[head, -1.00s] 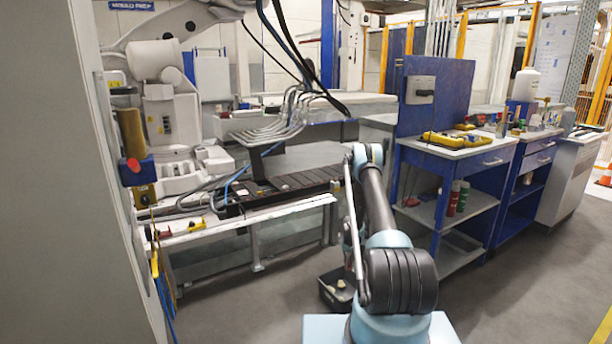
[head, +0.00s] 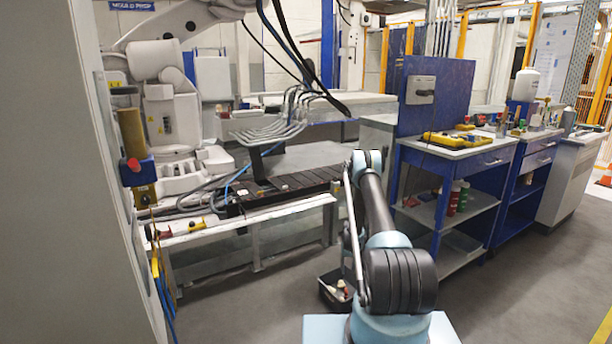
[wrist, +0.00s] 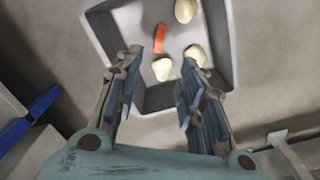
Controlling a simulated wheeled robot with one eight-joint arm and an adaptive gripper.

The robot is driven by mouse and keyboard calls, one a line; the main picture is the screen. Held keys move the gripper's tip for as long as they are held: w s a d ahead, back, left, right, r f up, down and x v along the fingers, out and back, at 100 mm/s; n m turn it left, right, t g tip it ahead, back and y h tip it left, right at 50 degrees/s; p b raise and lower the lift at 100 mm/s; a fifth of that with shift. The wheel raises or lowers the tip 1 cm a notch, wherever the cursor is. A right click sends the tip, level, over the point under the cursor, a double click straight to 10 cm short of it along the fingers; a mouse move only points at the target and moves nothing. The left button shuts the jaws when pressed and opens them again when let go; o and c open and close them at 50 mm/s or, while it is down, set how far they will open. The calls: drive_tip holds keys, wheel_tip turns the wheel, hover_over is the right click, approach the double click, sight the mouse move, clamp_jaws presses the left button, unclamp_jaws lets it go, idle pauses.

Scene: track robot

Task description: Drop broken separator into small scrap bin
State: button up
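The small scrap bin (wrist: 122,28), a dark grey open tray, lies below my gripper in the wrist view. In the head view the bin (head: 326,293) stands on the floor left of my arm, partly hidden by it. An orange-red piece (wrist: 159,38), which looks like the broken separator, lies in the bin beside several pale rounded lumps (wrist: 162,69). My gripper (wrist: 163,60) is open and empty, its fingers apart over the bin's near side. The head view does not show my gripper clearly.
A low conveyor bench (head: 290,190) with a metal frame stands behind the bin. A blue workbench (head: 450,150) with shelves stands to the right. A grey panel (head: 60,180) fills the left edge. The floor around the bin is mostly clear.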

drive_tip(key=shift+r, duration=0.1)
wheel_tip(320, 180, up, 12)
idle(0.7)
